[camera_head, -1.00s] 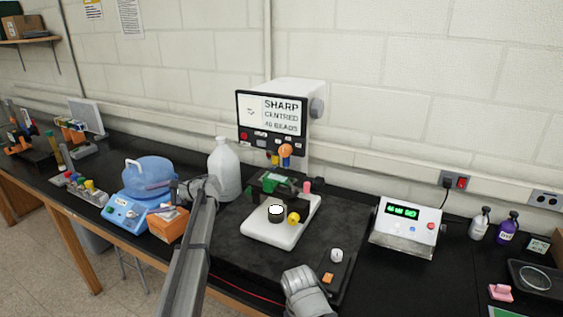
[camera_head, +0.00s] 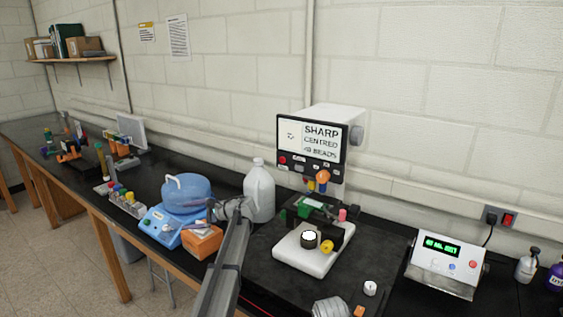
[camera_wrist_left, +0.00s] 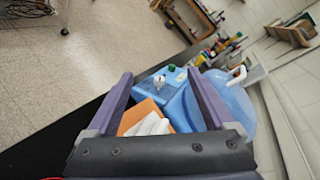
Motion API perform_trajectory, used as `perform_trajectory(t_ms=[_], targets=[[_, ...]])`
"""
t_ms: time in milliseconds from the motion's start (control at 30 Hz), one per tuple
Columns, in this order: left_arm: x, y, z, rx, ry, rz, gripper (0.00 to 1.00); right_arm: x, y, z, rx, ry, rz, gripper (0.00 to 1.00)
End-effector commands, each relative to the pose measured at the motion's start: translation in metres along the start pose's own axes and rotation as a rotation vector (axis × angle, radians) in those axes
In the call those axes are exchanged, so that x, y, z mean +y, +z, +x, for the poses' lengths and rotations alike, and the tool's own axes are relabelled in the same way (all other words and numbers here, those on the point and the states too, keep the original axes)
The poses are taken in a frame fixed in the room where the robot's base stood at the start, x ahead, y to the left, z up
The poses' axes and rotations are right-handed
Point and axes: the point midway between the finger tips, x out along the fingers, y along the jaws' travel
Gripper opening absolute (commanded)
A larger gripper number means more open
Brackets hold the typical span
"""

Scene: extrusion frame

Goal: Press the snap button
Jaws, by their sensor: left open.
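A white microscope has a screen (camera_head: 311,139) reading "SHARP CENTRED" and a row of small buttons under it, one of them a red button (camera_head: 282,160). Which button is the snap button is too small to read. My left gripper (camera_head: 214,209) is left of the microscope, near the blue device and an orange box, apart from the buttons. In the left wrist view its two purple fingers (camera_wrist_left: 158,92) are wide apart with nothing held between them. A grey part of my right arm shows at the bottom edge; its jaws do not show.
A white jug (camera_head: 259,190) stands between my left gripper and the microscope. The blue device (camera_head: 160,228) and orange box (camera_head: 203,243) are near the gripper. A box with a green display (camera_head: 446,262) stands right. Black bench shows between it and the microscope.

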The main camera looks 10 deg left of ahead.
Motion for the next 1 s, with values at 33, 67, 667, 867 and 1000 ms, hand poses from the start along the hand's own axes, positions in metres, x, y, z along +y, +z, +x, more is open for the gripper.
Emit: perform_trajectory(t_ms=[33, 67, 667, 867, 1000], targets=[[0.0, 0.0, 0.0, 0.0, 0.0, 0.0, 0.8, 0.0, 0.0, 0.0, 0.0, 0.0, 0.0, 0.72], [0.0, 0.0, 0.0, 0.0, 0.0, 0.0, 0.77, 0.0, 0.0, 0.0, 0.0, 0.0, 0.0, 0.72], [0.0, 0.0, 0.0, 0.0, 0.0, 0.0, 0.09, 0.0, 0.0, 0.0, 0.0, 0.0, 0.0, 0.72], [0.0, 0.0, 0.0, 0.0, 0.0, 0.0, 0.0, 0.0, 0.0, 0.0, 0.0, 0.0, 0.0, 0.72], [0.0, 0.0, 0.0, 0.0, 0.0, 0.0, 0.0, 0.0, 0.0, 0.0, 0.0, 0.0, 0.0, 0.72]])
